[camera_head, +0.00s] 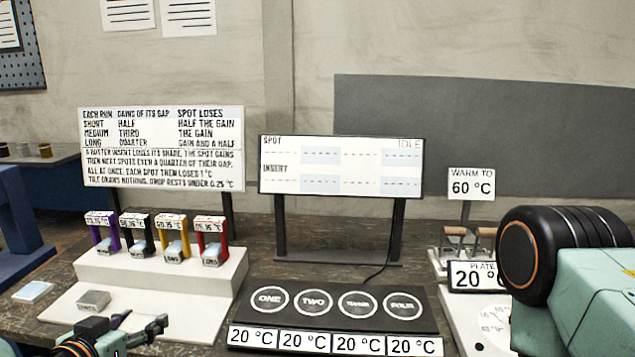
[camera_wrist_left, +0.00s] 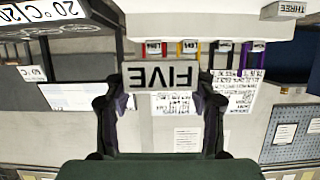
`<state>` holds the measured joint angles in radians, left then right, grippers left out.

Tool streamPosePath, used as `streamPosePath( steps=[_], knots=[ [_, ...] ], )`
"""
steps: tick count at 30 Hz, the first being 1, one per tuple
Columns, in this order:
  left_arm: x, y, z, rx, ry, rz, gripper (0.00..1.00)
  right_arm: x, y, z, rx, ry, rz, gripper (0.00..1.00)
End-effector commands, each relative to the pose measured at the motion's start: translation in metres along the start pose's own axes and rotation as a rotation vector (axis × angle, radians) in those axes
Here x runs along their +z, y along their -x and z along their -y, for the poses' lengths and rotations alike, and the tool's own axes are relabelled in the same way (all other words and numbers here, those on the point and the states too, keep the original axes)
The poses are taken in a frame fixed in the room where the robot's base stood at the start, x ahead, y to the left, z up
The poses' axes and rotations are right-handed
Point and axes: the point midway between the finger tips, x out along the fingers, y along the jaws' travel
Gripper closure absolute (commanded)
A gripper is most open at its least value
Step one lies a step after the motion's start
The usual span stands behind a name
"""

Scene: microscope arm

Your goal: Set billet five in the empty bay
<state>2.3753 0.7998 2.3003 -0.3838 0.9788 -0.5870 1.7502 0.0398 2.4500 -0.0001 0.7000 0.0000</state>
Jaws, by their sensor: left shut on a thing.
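Billet five (camera_wrist_left: 160,75) is a grey block with FIVE on its face, seen upside down in the left wrist view. My left gripper (camera_wrist_left: 160,100) is shut on it, one finger at each end. In the head view my left gripper (camera_head: 127,323) is low at the left, in front of the white stepped stand (camera_head: 205,318); the billet is hard to make out there. On the stand are purple (camera_head: 103,232), black (camera_head: 140,234), yellow (camera_head: 172,236) and red (camera_head: 212,240) frames, with pale blocks at their feet. I cannot tell which bay is empty. My right gripper is out of view.
The wrist view shows a block marked THREE (camera_wrist_left: 284,10). A dark tile (camera_head: 337,327) with several numbered circles lies centre. A plate unit (camera_head: 478,303) stands right.

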Motion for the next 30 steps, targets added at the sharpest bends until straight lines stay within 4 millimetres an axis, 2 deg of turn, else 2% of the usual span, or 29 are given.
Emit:
streamPosePath(
  steps=[4,14,21,30],
  knots=[
    [0.0,-0.001,-0.002,-0.002,-0.005,-0.002,1.0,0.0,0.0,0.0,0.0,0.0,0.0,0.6],
    [0.007,0.004,-0.059,0.24,-0.1,-0.002,1.0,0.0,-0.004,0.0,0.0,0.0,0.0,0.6],
    [0.037,0.018,-0.101,0.469,-0.193,-0.003,1.0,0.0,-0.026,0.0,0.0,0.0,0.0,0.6],
    [0.088,0.034,-0.129,0.696,-0.288,-0.004,1.0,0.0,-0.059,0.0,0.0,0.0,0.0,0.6]
  ],
)
